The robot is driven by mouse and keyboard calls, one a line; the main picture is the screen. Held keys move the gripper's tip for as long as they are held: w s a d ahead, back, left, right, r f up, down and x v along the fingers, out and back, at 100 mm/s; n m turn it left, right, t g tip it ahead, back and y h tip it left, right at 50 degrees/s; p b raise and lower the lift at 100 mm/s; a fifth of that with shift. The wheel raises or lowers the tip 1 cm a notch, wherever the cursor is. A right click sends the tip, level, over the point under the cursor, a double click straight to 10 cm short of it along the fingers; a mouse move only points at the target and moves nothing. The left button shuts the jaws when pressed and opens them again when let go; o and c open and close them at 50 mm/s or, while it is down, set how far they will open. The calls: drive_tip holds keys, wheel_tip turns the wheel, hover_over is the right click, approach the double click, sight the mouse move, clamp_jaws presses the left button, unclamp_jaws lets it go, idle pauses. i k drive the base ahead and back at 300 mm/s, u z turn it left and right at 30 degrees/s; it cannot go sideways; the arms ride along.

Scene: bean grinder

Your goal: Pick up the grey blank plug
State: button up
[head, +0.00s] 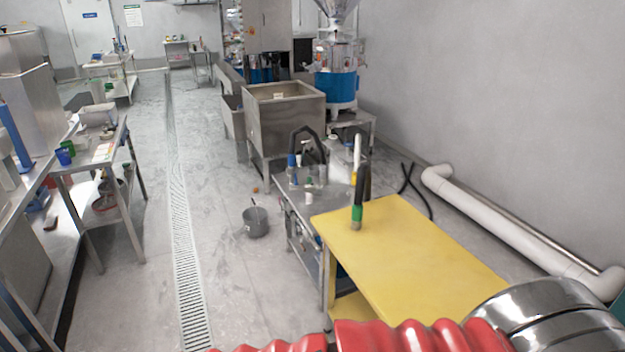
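I cannot make out the grey blank plug for certain. My gripper is not in view. Red ribbed and shiny metal parts, likely of my arm, fill the bottom edge and hide the near end of the yellow table.
A grey bucket (256,222) stands on the floor left of the steel table. A steel sink (283,104) and a blue-banded grinder (336,85) are behind. White pipes (510,230) run along the right wall. Cluttered benches (95,145) line the left; the floor around the drain is mostly clear.

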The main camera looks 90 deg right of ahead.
sight(323, 169)
drive_tip(key=i, duration=0.3)
drive_tip(key=z, duration=2.8)
drive_tip(key=i, duration=1.55)
drive_tip(key=z, duration=0.05)
